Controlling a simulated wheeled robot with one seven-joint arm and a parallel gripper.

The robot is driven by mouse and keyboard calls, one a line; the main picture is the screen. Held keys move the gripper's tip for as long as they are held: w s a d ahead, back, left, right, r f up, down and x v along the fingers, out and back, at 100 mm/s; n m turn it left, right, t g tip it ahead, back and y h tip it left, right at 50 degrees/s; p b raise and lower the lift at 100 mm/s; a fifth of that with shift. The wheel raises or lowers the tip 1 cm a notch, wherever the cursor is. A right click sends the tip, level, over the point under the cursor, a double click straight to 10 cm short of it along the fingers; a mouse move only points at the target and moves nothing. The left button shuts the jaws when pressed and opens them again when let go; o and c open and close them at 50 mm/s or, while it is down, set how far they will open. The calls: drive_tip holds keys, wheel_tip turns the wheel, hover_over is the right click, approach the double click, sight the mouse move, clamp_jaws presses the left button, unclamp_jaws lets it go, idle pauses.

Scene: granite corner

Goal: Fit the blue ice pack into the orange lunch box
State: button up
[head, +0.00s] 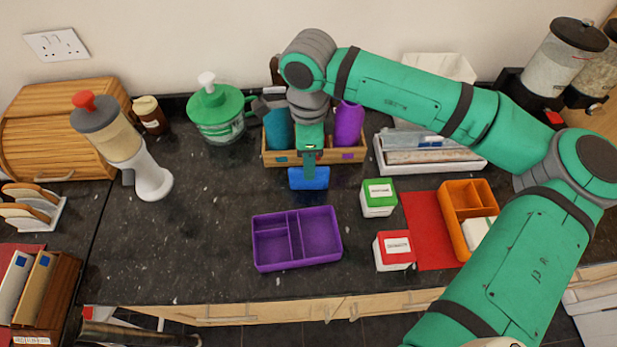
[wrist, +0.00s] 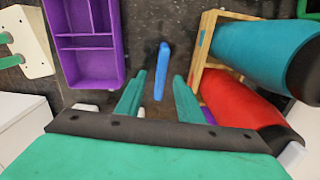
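The blue ice pack (head: 309,178) stands on the dark counter in front of the wooden crate. It appears in the wrist view (wrist: 162,68) as a narrow blue slab, seen edge-on. My gripper (head: 309,168) is over the ice pack, pointing down. In the wrist view its two green fingers (wrist: 159,78) are apart, one on each side of the pack, with a gap showing on both sides. The orange lunch box (head: 451,216) is at the right, divided into compartments, with a white item (head: 480,232) in it. My arm partly covers its right side.
A purple divided box (head: 297,262) lies in front of the gripper. The wooden crate (head: 354,155) with bottles is close behind. Green-lidded (head: 379,198) and red-lidded (head: 394,251) containers stand left of the orange box, by a red mat (head: 426,228). The counter left of the purple box is clear.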

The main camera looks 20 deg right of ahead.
drive_tip(key=shift+d+f, duration=0.1)
drive_tip(key=shift+f, duration=0.7)
drive_tip(key=shift+w, duration=0.1)
drive_tip(key=shift+c, duration=0.3)
clamp_jaws()
